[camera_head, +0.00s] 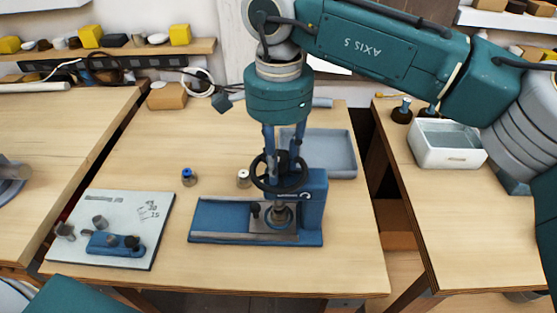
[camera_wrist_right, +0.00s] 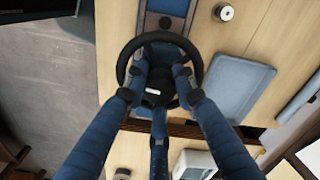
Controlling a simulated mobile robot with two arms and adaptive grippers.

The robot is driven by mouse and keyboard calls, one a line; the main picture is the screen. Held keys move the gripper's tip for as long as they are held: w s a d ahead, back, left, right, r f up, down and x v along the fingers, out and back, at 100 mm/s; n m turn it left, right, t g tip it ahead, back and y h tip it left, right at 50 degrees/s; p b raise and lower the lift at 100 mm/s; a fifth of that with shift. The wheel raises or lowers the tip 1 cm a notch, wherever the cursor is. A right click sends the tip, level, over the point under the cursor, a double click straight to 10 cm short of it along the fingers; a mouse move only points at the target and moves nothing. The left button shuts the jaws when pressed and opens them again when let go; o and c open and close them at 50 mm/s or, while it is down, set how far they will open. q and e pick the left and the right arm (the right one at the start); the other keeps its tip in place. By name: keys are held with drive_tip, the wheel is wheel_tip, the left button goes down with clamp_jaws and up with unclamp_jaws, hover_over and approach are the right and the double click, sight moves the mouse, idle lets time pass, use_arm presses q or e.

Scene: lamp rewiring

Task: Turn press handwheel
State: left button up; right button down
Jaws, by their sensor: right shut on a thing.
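The press handwheel (camera_head: 281,189) is a black ring on top of the blue press (camera_head: 313,205), which stands on the middle table. My right gripper (camera_head: 281,160) comes down from above with its blue fingers at the wheel's middle, and is shut on the handwheel. In the right wrist view, the handwheel (camera_wrist_right: 124,68) shows as a ring around the fingertips (camera_wrist_right: 160,84), which close about its hub. The fingers hide part of the hub and spokes. A round metal part shows on the press bed below the wheel. My left gripper is not in view.
A grey-blue tray (camera_head: 340,150) lies behind the press. A blue-topped piece (camera_head: 188,177) and a pale round piece (camera_head: 243,178) stand nearby. A light board (camera_head: 95,205) with several parts lies front left. A white bin (camera_head: 447,155) stands on the right table.

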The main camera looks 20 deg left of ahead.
sight(279, 156)
drive_tip(key=shift+w+r, duration=0.1)
drive_tip(key=c, duration=1.7)
unclamp_jaws()
wheel_tip(279, 156, up, 12)
drive_tip(key=shift+d, duration=0.1)
